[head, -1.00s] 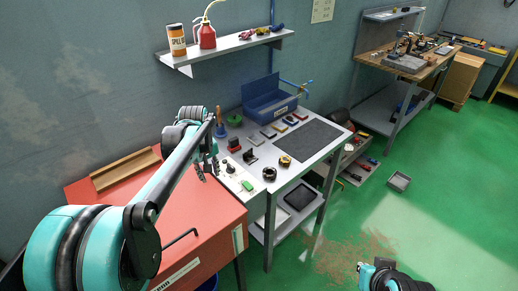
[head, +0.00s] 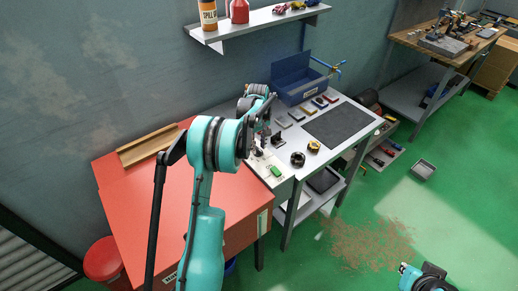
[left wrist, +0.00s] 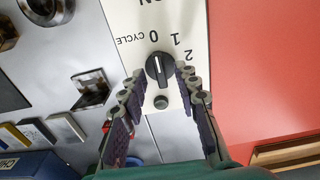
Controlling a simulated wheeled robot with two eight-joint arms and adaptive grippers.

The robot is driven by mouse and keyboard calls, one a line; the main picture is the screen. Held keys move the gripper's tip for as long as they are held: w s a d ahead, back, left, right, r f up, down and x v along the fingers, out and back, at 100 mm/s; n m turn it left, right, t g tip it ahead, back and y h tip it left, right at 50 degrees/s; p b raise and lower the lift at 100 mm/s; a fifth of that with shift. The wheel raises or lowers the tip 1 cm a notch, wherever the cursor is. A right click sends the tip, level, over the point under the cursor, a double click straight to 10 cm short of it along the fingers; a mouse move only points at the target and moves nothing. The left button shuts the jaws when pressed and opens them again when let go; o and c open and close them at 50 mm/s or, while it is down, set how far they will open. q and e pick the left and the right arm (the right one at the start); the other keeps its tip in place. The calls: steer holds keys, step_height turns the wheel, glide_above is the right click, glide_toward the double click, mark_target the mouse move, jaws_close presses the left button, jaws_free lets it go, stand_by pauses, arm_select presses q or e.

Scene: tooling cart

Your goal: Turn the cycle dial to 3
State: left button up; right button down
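The cycle dial (left wrist: 159,67) is a round black knob with a white pointer line, on a white panel (left wrist: 136,18) marked CYCLE, 0, 1 and 2. The pointer line lies roughly toward the 0. The mark 3 is not visible; my right-hand finger in the left wrist view covers the panel past the 2. My left gripper (left wrist: 160,74) is open, its fingertips on either side of the dial. I cannot tell whether they touch it. In the head view my left gripper (head: 261,143) is over the panel and my arm hides the dial.
A small dark round knob (left wrist: 161,102) sits beside the dial, between my fingers. A green button (head: 277,171) is on the panel's near end. Black round parts (head: 298,159) stand on the grey bench. A red cabinet (head: 150,205) adjoins the panel.

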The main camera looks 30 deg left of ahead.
arm_select(q)
steer(key=shift+f, duration=0.6)
steer(key=shift+c, duration=0.4)
jaws_close()
